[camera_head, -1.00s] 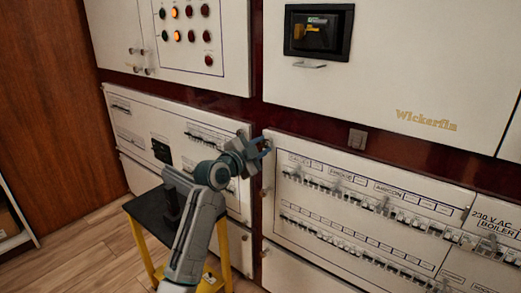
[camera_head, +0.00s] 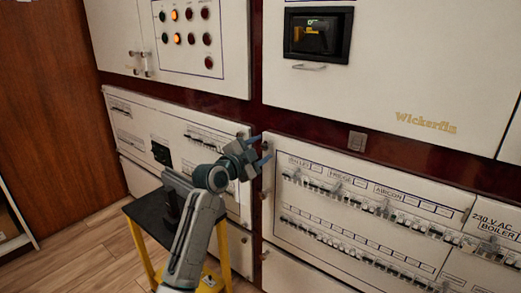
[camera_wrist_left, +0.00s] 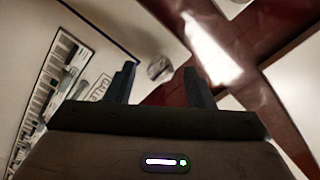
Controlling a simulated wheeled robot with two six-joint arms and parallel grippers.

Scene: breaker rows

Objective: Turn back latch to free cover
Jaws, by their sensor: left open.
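The cover is the white breaker panel (camera_head: 350,247) with two rows of switches, at the lower right in the head view. A small round metal latch (camera_wrist_left: 160,68) shows at its corner in the left wrist view. My left gripper (camera_head: 263,149) is open at the cover's upper left corner. In the left wrist view the latch appears between the two dark fingertips, beyond them. I cannot tell whether the fingers touch it. In the head view the gripper largely hides this corner. My right gripper is not in view.
A dark red frame (camera_head: 310,127) runs between the panels. Another white panel (camera_head: 134,133) is at the left, with a black-topped yellow stand (camera_head: 152,220) below it. An upper panel with a dark display (camera_head: 318,35) is above. Wooden floor (camera_head: 75,250) is free at lower left.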

